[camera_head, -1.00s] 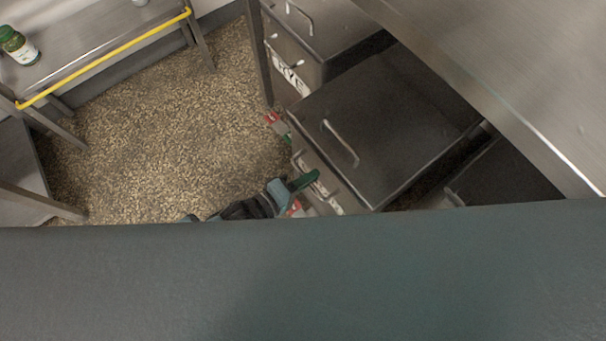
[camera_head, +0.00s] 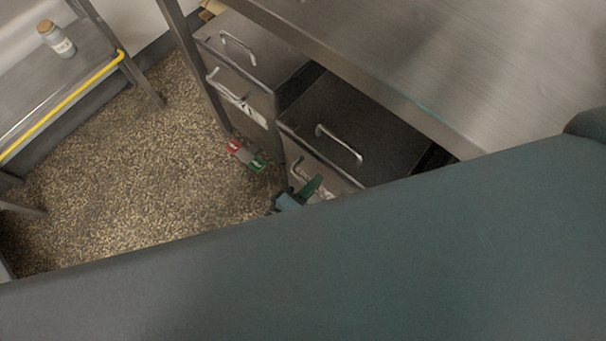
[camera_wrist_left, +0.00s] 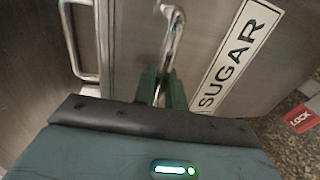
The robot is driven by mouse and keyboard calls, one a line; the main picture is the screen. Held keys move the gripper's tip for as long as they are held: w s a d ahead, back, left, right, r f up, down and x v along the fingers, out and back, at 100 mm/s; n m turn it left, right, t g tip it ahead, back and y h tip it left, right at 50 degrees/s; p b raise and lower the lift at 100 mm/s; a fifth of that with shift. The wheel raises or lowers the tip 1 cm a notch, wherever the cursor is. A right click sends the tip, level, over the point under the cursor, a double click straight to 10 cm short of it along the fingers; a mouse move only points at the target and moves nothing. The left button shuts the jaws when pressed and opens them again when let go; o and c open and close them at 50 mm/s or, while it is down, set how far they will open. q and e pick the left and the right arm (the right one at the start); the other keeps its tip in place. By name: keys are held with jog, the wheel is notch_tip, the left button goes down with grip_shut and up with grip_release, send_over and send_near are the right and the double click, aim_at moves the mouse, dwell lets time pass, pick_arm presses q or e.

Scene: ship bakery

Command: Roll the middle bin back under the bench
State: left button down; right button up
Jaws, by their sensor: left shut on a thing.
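The middle bin (camera_head: 345,115) is dark metal with a bar handle on its lid. In the head view its rear part is under the bench (camera_head: 440,50) and its front sticks out a little. In the left wrist view the bin front (camera_wrist_left: 135,35) bears a label reading SUGAR (camera_wrist_left: 235,55). My left gripper (camera_head: 302,190) is at this front; in the left wrist view its green fingers (camera_wrist_left: 162,88) are shut on the upright bar handle (camera_wrist_left: 172,40). My own arm hides the bin's near lower part. My right gripper is not in view.
A neighbouring bin (camera_head: 255,45) stands left of it beside a bench leg (camera_head: 195,75). A red and green pedal (camera_head: 247,155) is low by the bins. A shelf with a yellow rail (camera_head: 65,105) holds a jar (camera_head: 56,40).

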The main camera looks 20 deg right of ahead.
pick_arm(q)
jog(key=shift+w+d, duration=0.25)
jog(key=shift+d, duration=0.1)
jog(key=c, duration=1.5)
grip_release()
jog(key=shift+c, duration=0.2)
jog(key=p+v, duration=0.1)
jog(key=v, duration=0.7)
